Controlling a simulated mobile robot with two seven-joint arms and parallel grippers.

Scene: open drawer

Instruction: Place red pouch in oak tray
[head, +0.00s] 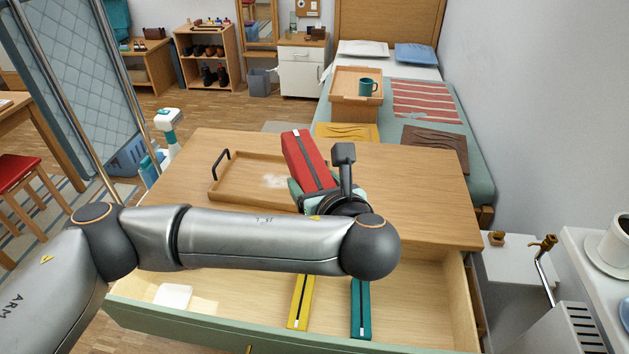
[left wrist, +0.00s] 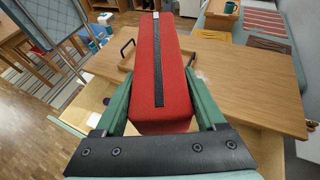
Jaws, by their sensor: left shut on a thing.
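The red pouch (head: 305,161) is a long box-like case with a dark zip. It is held up above the dresser top, near the right end of the oak tray (head: 228,179). My left gripper (head: 312,190) is shut on the pouch. In the left wrist view the pouch (left wrist: 162,75) sits between the green fingers of the gripper (left wrist: 165,115). The oak tray lies on the dresser top with a dark handle at its left end. Its right part is hidden behind the pouch and my arm. My right gripper is out of view.
The drawer (head: 230,310) below is open, with a yellow pouch (head: 301,301), a teal pouch (head: 361,308) and a white item (head: 173,296) inside. The dresser top (head: 420,190) is clear on the right. A bed with a wooden tray and mug (head: 368,87) stands behind.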

